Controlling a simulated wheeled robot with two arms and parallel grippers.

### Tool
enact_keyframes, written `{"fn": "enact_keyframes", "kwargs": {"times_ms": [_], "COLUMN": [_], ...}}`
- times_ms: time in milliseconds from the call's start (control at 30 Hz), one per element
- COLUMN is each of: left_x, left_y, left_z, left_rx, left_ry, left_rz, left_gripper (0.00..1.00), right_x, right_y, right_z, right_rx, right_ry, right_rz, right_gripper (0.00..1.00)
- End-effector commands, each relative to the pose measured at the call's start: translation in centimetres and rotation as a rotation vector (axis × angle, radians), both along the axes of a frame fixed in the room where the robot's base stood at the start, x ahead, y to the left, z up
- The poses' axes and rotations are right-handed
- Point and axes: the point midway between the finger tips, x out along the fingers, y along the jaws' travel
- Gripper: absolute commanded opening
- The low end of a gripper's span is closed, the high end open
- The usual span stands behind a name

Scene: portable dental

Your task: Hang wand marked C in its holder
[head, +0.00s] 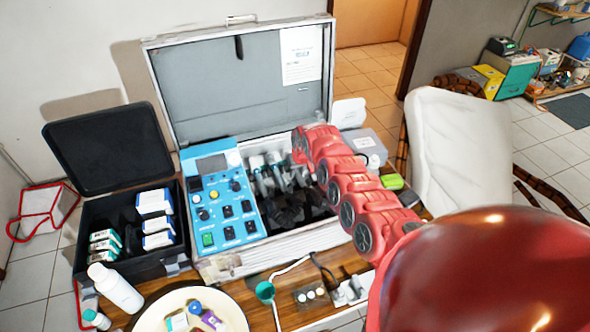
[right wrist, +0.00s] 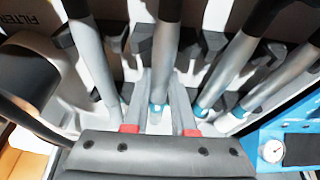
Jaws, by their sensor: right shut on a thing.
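In the right wrist view, my right gripper (right wrist: 160,129) is shut on a silver wand (right wrist: 165,62) with a blue-marked end, which stands between its two red-tipped fingers. Other silver wands stand on both sides, one to the left (right wrist: 94,65) and one to the right (right wrist: 226,74), among dark holder hooks (right wrist: 141,40). No letter C is legible on any wand. In the head view, my red right arm reaches over the open case (head: 310,237), and its wrist covers part of the wand row (head: 268,178). My left gripper is out of view.
A black box (head: 128,262) stands left of the case. A white bottle (head: 116,288) and a round tray (head: 142,321) stand in front.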

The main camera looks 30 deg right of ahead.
Motion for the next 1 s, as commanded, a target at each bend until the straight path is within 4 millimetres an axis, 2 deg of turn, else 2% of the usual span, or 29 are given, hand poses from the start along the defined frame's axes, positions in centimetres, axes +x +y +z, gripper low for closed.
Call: {"fn": "enact_keyframes", "kwargs": {"times_ms": [367,1000], "left_x": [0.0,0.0], "left_y": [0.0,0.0], "left_z": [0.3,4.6], "left_rx": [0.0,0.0], "left_ry": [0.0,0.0], "left_rz": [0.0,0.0], "left_gripper": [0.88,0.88], "right_x": [0.0,0.0], "right_y": [0.0,0.0], "right_z": [0.3,5.1], "right_rx": [0.0,0.001], "right_ry": [0.0,0.001], "right_rz": [0.0,-0.001], "right_gripper": [0.0,0.0]}}
